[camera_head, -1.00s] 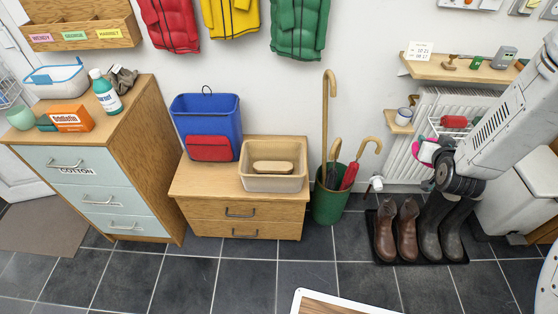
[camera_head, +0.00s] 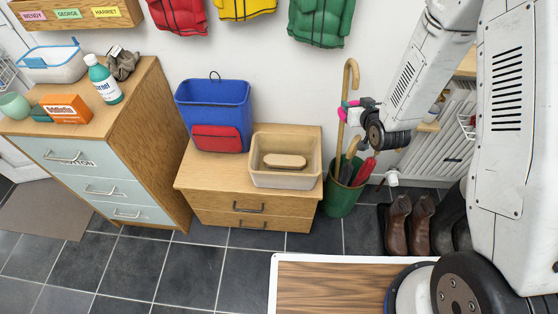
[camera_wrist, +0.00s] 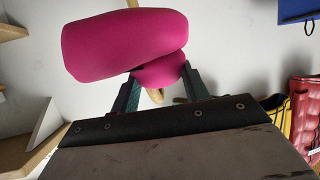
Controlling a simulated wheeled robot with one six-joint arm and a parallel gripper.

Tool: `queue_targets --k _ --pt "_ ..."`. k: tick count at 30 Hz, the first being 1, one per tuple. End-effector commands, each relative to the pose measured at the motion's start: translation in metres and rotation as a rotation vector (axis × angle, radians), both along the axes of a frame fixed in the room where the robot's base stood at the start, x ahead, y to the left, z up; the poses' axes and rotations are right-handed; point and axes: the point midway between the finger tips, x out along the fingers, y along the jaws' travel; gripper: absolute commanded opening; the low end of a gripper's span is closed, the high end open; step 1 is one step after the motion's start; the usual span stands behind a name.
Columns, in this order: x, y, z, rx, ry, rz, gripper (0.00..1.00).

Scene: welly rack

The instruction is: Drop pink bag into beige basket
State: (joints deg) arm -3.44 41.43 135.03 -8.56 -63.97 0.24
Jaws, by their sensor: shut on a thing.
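The pink bag (camera_wrist: 122,42) fills the upper middle of the wrist view. My gripper (camera_wrist: 158,85) is shut on its lower part. In the head view, my gripper (camera_head: 356,108) is beside the umbrella stand, and only a small bit of pink shows at it. The beige basket (camera_head: 285,180) stands on the low wooden drawer unit, to the left of and lower than my gripper. A tan oblong thing lies inside the basket. My gripper is apart from the basket.
A blue bin (camera_head: 215,105) with a red front pocket stands left of the basket. A green umbrella stand (camera_head: 343,197) with canes and a red umbrella is right of the basket, near my gripper. Brown boots (camera_head: 397,225) stand on the floor at right.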

Motion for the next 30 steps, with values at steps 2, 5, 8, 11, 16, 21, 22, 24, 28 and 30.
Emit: queue_targets --k 2,5,8,11,16,21,22,24,28,30 --pt "-0.001 0.041 -0.026 0.0 0.004 0.148 0.19" --pt "-0.008 0.093 -0.053 0.003 0.005 0.361 0.19" --pt "-0.022 0.138 -0.073 0.007 0.002 0.575 0.19" --pt "-0.038 0.17 -0.086 0.008 0.001 0.757 0.19" --pt "-0.055 0.192 -0.091 0.006 0.002 0.928 0.19" --pt "-0.059 0.195 -0.097 0.005 0.004 0.971 0.19" --pt "-0.06 0.195 -0.1 0.006 0.005 0.971 0.19" --pt "-0.06 0.195 -0.108 0.006 0.005 0.969 0.19" --pt "-0.059 0.194 -0.124 0.006 0.004 0.968 0.19" --pt "-0.059 0.194 -0.132 0.006 0.005 0.967 0.19"
